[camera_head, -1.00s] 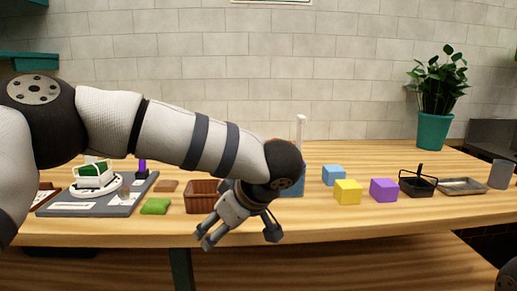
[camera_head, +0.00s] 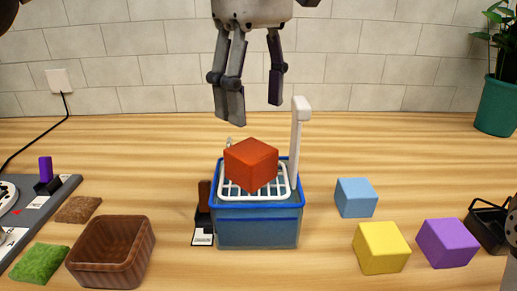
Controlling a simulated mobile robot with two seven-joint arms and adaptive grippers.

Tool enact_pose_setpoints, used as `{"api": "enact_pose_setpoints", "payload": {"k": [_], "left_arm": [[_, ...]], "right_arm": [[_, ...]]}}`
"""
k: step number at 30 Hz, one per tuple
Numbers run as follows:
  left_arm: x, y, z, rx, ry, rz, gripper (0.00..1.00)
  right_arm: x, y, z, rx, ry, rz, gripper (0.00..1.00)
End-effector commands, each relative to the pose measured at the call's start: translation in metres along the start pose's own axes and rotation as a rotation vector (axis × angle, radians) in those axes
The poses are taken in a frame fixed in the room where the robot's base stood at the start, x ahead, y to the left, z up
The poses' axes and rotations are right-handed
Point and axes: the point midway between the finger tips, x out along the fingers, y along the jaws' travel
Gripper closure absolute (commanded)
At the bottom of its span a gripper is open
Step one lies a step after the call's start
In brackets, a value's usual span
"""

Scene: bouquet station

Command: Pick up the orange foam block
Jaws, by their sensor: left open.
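The orange foam block (camera_head: 251,165) looks red-orange and rests tilted on a white grid basket (camera_head: 232,192) in the top of a blue tub (camera_head: 258,231) in the head view. A white upright handle (camera_head: 296,140) rises at the tub's back right. My left gripper (camera_head: 252,108) is open and empty, fingers pointing down, above the block in the picture and apart from it.
A brown basket (camera_head: 112,252) and a green pad (camera_head: 40,262) lie at left. Blue (camera_head: 356,198), yellow (camera_head: 381,248) and purple (camera_head: 447,242) blocks stand at right. A potted plant (camera_head: 497,105) is at far right. The table behind the tub is clear.

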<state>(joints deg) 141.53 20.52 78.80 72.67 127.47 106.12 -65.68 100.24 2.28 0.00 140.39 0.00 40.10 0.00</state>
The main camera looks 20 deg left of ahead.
Motion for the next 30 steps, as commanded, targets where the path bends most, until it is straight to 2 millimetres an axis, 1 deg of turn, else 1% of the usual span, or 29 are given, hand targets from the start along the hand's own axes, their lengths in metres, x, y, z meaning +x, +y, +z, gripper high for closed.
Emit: {"api": "enact_pose_setpoints", "payload": {"k": [1, 3, 8, 12, 15, 18, 22, 23, 24, 26, 27, 28, 29, 30], "left_arm": [[0.01, -0.001, 0.0, 0.001, 0.002, -0.002, 0.42], [0.025, -0.001, 0.0, 0.0, 0.002, 0.0, 0.42], [0.045, -0.001, -0.001, -0.002, 0.003, 0.0, 0.42], [0.072, -0.002, 0.0, -0.001, 0.004, 0.002, 0.42], [0.087, -0.001, 0.0, -0.003, 0.004, 0.002, 0.42], [0.092, -0.001, 0.0, -0.002, 0.004, 0.003, 0.42], [0.092, -0.001, 0.0, -0.003, 0.004, 0.003, 0.42], [0.092, -0.001, 0.0, -0.003, 0.004, 0.002, 0.44], [0.092, -0.001, 0.0, -0.003, 0.004, 0.002, 0.53], [0.092, -0.001, 0.0, -0.003, 0.004, 0.002, 0.67], [0.092, -0.001, -0.001, -0.003, 0.004, 0.002, 0.76], [0.092, -0.001, 0.0, -0.003, 0.004, 0.002, 0.82], [0.092, -0.001, 0.0, -0.003, 0.004, 0.002, 0.85], [0.092, -0.001, 0.0, -0.003, 0.004, 0.002, 0.9]], "right_arm": [[-0.001, 0.0, -0.001, 0.0, 0.003, 0.0, 0.32], [-0.002, 0.0, -0.001, 0.0, 0.006, 0.0, 0.32], [-0.003, 0.0, -0.003, 0.0, 0.012, -0.001, 0.32], [-0.007, 0.0, -0.006, 0.0, 0.027, -0.001, 0.32], [-0.008, 0.0, -0.006, 0.0, 0.029, -0.001, 0.32], [-0.008, 0.0, -0.006, 0.0, 0.029, -0.001, 0.32], [-0.007, 0.0, -0.006, 0.0, 0.028, -0.001, 0.32], [-0.007, 0.0, -0.006, 0.0, 0.028, -0.001, 0.32], [-0.007, 0.0, -0.006, 0.0, 0.028, -0.001, 0.32], [-0.007, 0.0, -0.006, 0.0, 0.028, -0.001, 0.32], [-0.007, 0.0, -0.006, 0.0, 0.028, -0.001, 0.32], [-0.007, 0.0, -0.006, 0.0, 0.028, -0.001, 0.32], [-0.007, 0.0, -0.006, 0.0, 0.028, -0.001, 0.32], [-0.007, 0.0, -0.006, 0.0, 0.028, -0.001, 0.32]]}}
